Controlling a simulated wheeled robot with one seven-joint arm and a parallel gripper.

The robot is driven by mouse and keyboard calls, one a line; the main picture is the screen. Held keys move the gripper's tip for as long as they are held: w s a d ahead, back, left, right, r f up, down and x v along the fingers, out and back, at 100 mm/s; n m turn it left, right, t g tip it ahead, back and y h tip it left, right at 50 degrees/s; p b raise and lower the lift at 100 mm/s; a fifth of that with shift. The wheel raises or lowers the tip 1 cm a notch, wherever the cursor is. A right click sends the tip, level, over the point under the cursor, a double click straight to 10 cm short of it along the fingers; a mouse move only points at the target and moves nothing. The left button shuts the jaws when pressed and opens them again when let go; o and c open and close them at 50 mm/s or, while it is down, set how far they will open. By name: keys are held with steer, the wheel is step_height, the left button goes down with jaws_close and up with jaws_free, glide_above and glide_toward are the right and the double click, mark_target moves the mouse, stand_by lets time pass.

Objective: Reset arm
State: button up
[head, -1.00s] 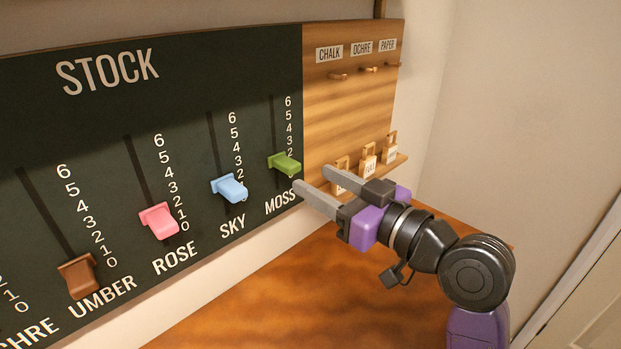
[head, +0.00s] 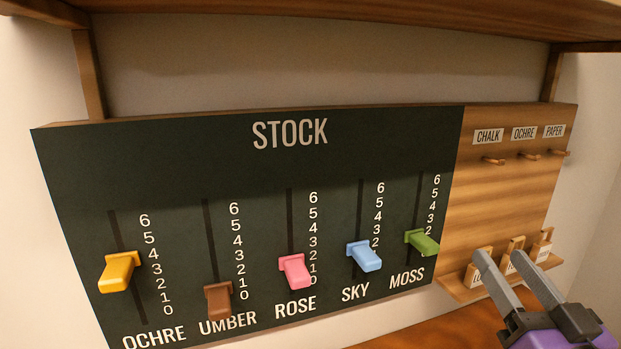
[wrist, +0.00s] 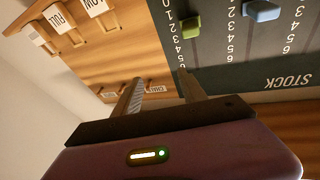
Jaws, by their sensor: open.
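My gripper (head: 512,268) is at the lower right of the head view, with its two grey fingers apart and nothing between them. The fingers point toward the wooden panel right of the board and overlap the small tags there in the picture. In the wrist view my gripper (wrist: 160,85) is also open and empty, facing the board and panel, which appear upside down. I see no contact between the fingers and any slider or tag.
The dark STOCK board (head: 380,135) carries an ochre slider (head: 119,271), umber slider (head: 218,300), rose slider (head: 297,271), sky slider (head: 364,256) and moss slider (head: 422,242). The wooden panel (head: 500,190) has labelled pegs above and tags (head: 543,247) on a ledge. A shelf (head: 300,22) overhangs the board.

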steer(key=s+a+f+g, duration=0.3)
steer(key=s+f, duration=0.9)
steer(key=s, duration=0.5)
steer(key=s+a+f+g, duration=0.2)
steer(key=s+a+f, duration=0.2)
steer(key=s+f, duration=0.9)
steer(key=s, duration=0.5)
steer(key=shift+a+n+g+h, duration=0.3)
steer(key=shift+n+g+h, duration=0.1)
steer(key=shift+f, duration=0.1)
stand_by(0.4)
